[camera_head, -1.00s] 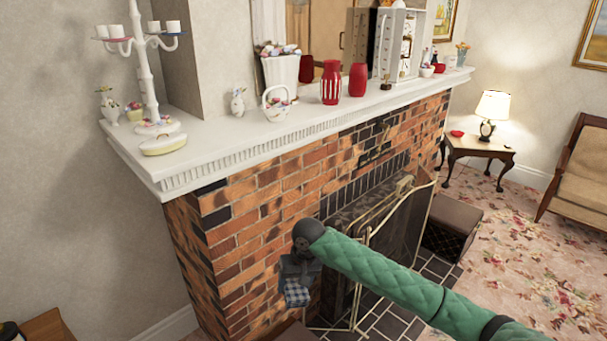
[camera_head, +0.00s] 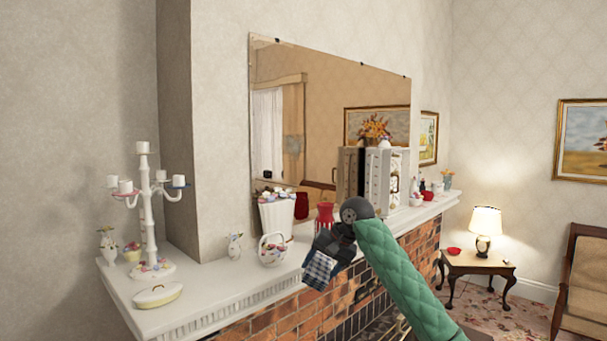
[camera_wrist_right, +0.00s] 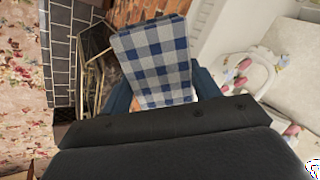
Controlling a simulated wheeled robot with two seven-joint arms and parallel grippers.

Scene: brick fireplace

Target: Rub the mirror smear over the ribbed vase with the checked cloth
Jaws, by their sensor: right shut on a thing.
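The mirror (camera_head: 340,120) stands on the mantel against the wall. A greyish smear (camera_head: 293,144) shows on its left part, above the white ribbed vase (camera_head: 275,215), which is filled with small pale and coloured things. My right gripper (camera_head: 328,254) is shut on the blue-and-white checked cloth (camera_head: 319,268), in front of the mantel edge, below and to the right of the smear. The cloth is apart from the mirror. In the right wrist view the cloth (camera_wrist_right: 155,62) covers the fingertips. My left gripper is not in view.
On the mantel (camera_head: 215,290) stand a white candelabra (camera_head: 147,215), a flowered basket (camera_head: 271,250), a red vase (camera_head: 325,214) and a white clock case (camera_head: 378,175). The basket is close to the cloth. Air before the mirror above the vase is clear.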

